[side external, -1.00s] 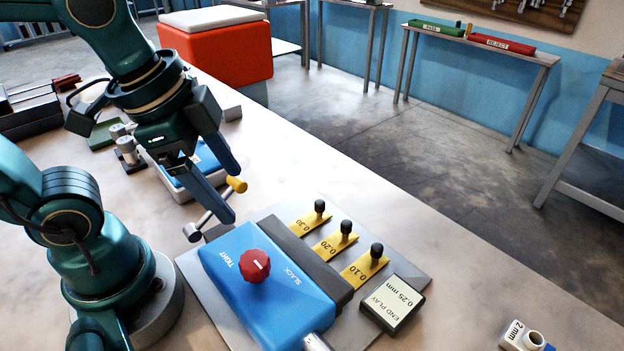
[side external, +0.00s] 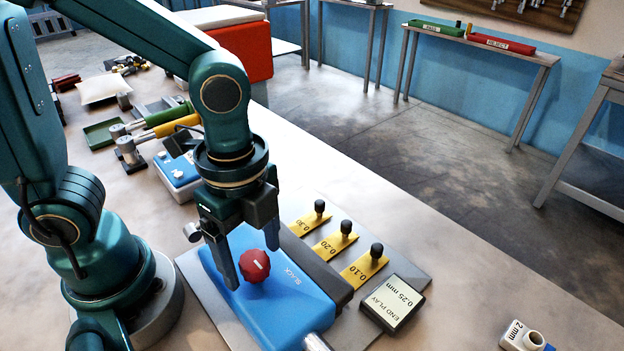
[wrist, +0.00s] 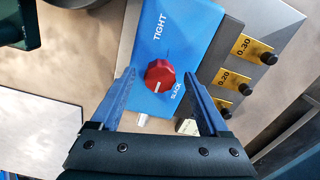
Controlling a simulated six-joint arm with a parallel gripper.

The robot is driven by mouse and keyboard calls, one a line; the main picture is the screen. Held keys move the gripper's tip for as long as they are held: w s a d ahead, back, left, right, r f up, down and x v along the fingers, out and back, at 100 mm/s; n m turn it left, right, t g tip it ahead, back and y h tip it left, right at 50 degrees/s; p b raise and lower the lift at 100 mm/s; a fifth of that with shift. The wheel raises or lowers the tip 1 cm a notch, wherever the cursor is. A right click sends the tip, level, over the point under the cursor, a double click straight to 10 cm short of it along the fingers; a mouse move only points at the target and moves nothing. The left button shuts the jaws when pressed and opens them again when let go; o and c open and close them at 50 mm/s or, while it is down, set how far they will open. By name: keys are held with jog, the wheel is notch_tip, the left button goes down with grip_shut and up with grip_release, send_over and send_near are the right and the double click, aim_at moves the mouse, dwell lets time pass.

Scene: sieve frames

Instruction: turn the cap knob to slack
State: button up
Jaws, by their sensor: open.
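The red cap knob (side external: 254,268) sits on the blue housing (side external: 290,302). TIGHT and SLACK are printed on the housing; in the wrist view TIGHT is above the knob (wrist: 160,74) and SLACK is at its lower right. The knob's white mark is in its lower half there. My gripper (side external: 253,264) is above the housing, pointing down, with its blue fingers open on either side of the knob. In the wrist view a gap shows at each side. In the side view the near finger hides the TIGHT label. The END PLAY display (side external: 393,304) reads 0.25 mm.
Yellow tabs marked 0.30 (side external: 308,223), 0.20 (side external: 333,244) and 0.10 (side external: 364,270), with black knobs, stand beside the housing. A blue-and-white box (side external: 181,177) and green- and yellow-handled tools lie behind. A white 2 mm item (side external: 520,336) is at front right.

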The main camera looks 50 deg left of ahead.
jog(key=shift+f, duration=0.25)
grip_shut()
